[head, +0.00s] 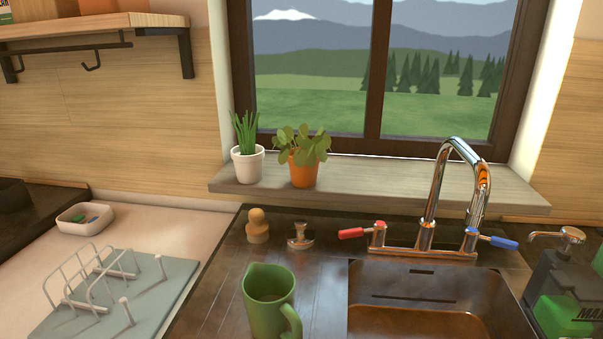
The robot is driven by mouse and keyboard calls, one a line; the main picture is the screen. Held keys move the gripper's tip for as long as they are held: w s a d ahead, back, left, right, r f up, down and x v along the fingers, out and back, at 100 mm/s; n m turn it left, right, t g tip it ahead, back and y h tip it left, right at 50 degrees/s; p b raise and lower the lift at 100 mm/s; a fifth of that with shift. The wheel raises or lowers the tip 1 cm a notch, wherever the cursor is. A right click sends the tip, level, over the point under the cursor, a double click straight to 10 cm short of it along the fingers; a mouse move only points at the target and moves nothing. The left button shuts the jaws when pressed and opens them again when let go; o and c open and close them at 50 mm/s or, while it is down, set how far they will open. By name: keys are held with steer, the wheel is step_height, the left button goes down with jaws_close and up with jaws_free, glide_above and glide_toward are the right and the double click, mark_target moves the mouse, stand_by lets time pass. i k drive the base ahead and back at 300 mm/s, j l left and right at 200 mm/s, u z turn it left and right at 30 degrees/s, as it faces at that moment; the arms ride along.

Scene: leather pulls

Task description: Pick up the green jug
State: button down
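The green jug (268,303) stands upright on the dark draining surface to the left of the sink, near the bottom of the head view. Its spout is at the upper left of its rim and its handle is on the lower right side, facing the sink. The bottom of the jug comes close to the picture's lower edge. My gripper is not in view.
The sink basin (432,300) and chrome tap (432,215) are right of the jug. A wooden brush (257,226) and metal plug (299,237) stand behind it. A dish rack (100,285) is left. Potted plants (303,165) stand on the sill. A soap dispenser (560,265) is far right.

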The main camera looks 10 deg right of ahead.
mark_target(269, 290)
steer(key=i+j, duration=0.1)
steer(key=j, duration=1.95)
steer(key=j+z, duration=0.65)
steer(key=z, duration=0.5)
steer(key=i, duration=0.05)
